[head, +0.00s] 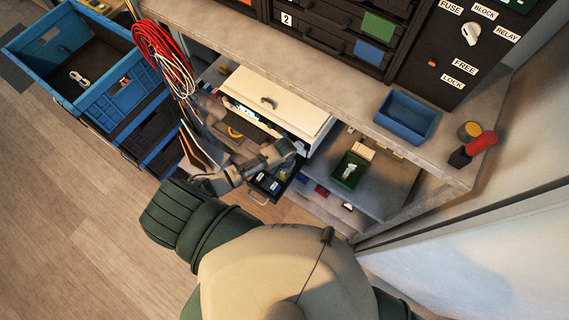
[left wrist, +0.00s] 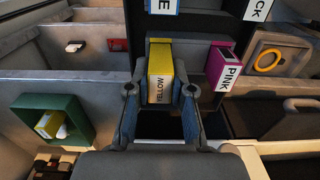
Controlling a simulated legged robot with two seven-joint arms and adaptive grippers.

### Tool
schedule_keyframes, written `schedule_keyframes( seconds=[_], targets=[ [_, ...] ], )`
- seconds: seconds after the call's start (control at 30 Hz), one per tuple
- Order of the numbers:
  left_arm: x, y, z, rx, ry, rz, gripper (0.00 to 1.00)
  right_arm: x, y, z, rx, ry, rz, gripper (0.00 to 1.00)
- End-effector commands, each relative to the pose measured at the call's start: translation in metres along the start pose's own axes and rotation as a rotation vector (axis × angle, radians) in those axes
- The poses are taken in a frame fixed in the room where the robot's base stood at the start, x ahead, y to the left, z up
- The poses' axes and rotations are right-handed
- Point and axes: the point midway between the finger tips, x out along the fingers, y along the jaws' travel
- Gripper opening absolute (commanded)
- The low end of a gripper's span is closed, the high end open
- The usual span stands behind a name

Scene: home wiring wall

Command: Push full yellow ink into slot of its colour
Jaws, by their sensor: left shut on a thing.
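My left gripper (head: 284,150) reaches into the open drawer area under the counter in the head view. The cartridge stands in line with the dark slotted holder, between the fingers. How deep it sits in its slot cannot be told. A pink cartridge (left wrist: 219,66) labelled PINK sits to its right. Partly cut-off labels ending in E and CK show at the top. My right gripper is not in view.
A green tray (left wrist: 77,142) holds another yellow and white cartridge (left wrist: 49,124); the tray also shows in the head view (head: 338,181). A blue bin (head: 405,116) stands on the counter. Red cables (head: 160,50) hang left.

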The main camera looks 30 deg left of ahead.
Motion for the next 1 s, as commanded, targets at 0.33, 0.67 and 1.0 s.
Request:
schedule_keyframes(
  seconds=[0.33, 0.67, 1.0],
  targets=[
    [0.009, 0.0, 0.0, 0.0, 0.0, 0.0, 0.0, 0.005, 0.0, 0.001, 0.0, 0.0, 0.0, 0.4],
    [0.018, 0.0, 0.0, 0.0, 0.001, 0.001, 0.0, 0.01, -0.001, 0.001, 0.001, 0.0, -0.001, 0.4],
    [0.019, 0.0, 0.0, 0.0, 0.001, 0.0, 0.51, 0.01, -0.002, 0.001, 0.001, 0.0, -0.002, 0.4]
  ],
)
